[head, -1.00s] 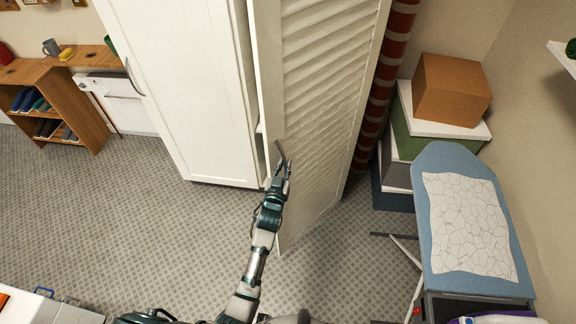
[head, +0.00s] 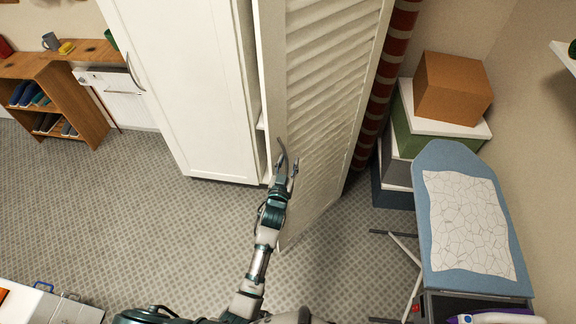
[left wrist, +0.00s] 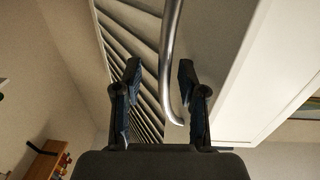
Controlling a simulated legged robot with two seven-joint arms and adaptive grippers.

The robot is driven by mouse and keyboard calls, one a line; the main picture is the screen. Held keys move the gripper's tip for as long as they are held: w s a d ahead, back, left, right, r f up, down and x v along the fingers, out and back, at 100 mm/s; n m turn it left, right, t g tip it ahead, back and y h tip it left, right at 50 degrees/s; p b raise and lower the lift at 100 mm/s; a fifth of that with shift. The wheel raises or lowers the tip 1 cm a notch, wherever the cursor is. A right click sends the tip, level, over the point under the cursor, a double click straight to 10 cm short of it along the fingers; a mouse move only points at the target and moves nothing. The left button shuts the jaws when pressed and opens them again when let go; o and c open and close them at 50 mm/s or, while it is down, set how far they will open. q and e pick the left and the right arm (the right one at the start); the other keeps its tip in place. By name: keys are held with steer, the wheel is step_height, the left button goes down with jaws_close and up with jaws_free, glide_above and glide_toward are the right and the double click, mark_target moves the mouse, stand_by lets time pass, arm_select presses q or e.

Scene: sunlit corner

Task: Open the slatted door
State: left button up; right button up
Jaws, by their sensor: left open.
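The slatted door (head: 325,105) is a tall white louvred panel in the middle of the head view. It stands ajar, its left edge out from the white cabinet, with a dark gap beside it. Its curved metal handle (left wrist: 171,60) runs down between my left fingers in the left wrist view, and the slats show behind it. My left gripper (head: 288,167) is open at the handle, its fingers (left wrist: 160,75) apart on either side. I cannot tell whether a finger touches it. My right gripper is not in view.
A white closed cabinet door (head: 185,80) is left of the slatted door. At right are an ironing board (head: 437,160), stacked boxes (head: 452,88) and a red-banded pipe (head: 392,60). A wooden shelf (head: 85,105) stands far left.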

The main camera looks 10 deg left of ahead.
arm_select(q)
steer(key=shift+s+a+f, duration=0.1)
steer(key=shift+s+a, duration=0.05)
steer(key=shift+s, duration=0.2)
steer(key=s, duration=1.1)
steer(key=shift+s, duration=0.2)
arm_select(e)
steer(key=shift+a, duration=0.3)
